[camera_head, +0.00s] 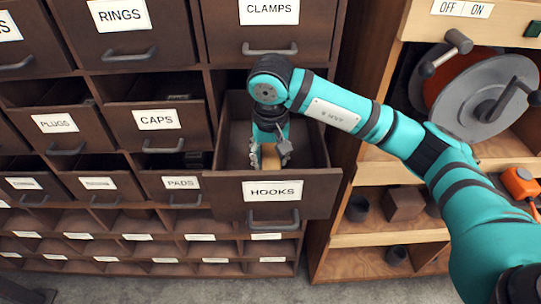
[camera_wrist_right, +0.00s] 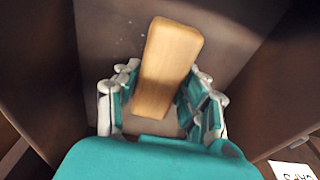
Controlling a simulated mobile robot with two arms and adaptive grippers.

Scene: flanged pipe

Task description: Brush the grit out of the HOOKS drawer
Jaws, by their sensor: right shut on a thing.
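The HOOKS drawer (camera_head: 224,192) is pulled open at the centre of the head view, its label and dark handle facing me. My right gripper (camera_head: 269,154) reaches down inside it, shut on a wooden brush (camera_head: 268,162). In the wrist view the brush's pale wooden back (camera_wrist_right: 166,68) sits between the fingers of the right gripper (camera_wrist_right: 163,85). Bristles are hidden below the wood. The dark drawer floor (camera_wrist_right: 100,35) shows a few faint pale specks of grit (camera_wrist_right: 128,42) left of the brush. My left gripper is out of view.
The CAPS drawer (camera_head: 190,128) and PLUGS drawer (camera_head: 85,138) stand partly open on the left. The CLAMPS drawer (camera_head: 300,35) is above. A wooden shelf (camera_head: 370,240) with a grey reel (camera_head: 480,95) stands on the right. Drawer walls closely surround my right gripper.

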